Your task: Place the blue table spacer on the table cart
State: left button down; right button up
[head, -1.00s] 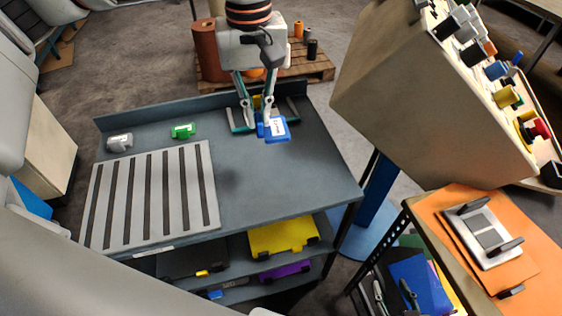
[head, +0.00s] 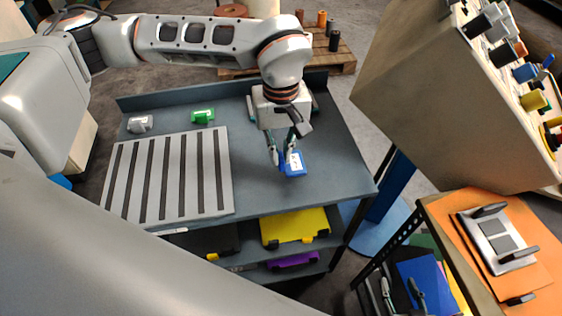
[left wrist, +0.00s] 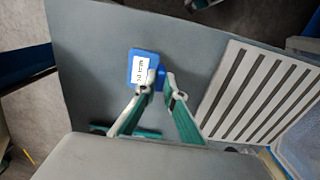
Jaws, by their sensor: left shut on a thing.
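The blue table spacer (head: 293,164) is a small blue block with a white label, over the right part of the grey table cart (head: 260,185). My left gripper (head: 284,158) is shut on it, reaching down from above. In the left wrist view, the fingertips (left wrist: 161,80) close on a narrow part of the spacer (left wrist: 143,70), and its label faces the camera. The spacer is at or just above the cart top; I cannot tell whether it touches.
A slotted light plate (head: 170,175) covers the cart's left part. A green block (head: 203,117) and a grey block (head: 140,123) sit behind it. Yellow (head: 295,227) and purple (head: 293,260) items lie on lower shelves. A beige machine (head: 420,110) stands at right.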

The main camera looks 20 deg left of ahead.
aim_at(281, 157)
pick_arm(q)
jog(key=shift+f, duration=2)
jog(key=shift+f, duration=0.15)
jog(key=c, duration=2.1)
grip_release()
jog(key=shift+c, duration=0.2)
notch_tip(281, 157, up, 12)
jog(key=shift+r, duration=0.2)
